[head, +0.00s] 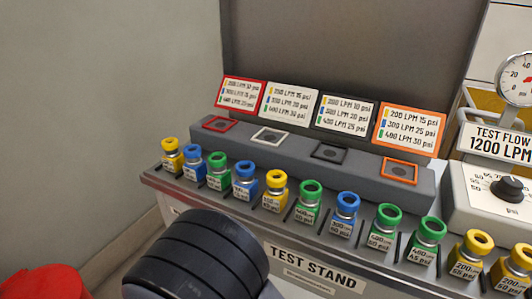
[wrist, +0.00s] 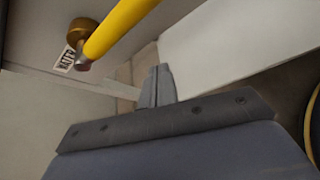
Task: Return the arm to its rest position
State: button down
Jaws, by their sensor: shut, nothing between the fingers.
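My gripper (wrist: 157,86) shows in the wrist view. Its two grey fingers are together with nothing between them. It points toward a pale floor or wall area, and no object touches the fingertips. The gripper does not show clearly in the head view. A dark ribbed round part fills the bottom of the head view and looks like part of my arm, but I cannot be sure.
The test stand (head: 312,262) carries a row of bottles with yellow, blue and green caps. Behind them is a grey block (head: 300,147) with four coloured square frames. A gauge (head: 517,80) and a dial (head: 507,189) are at right. A yellow pipe (wrist: 118,28) passes near my gripper.

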jog(key=w+a+f+m+t+y+b, duration=0.4)
jog(key=m+b, duration=0.4)
jog(key=b, duration=0.9)
jog(key=shift+w+a+f+m+t, duration=0.25)
jog(key=shift+w+a+t, duration=0.5)
jog(key=shift+a, duration=0.6)
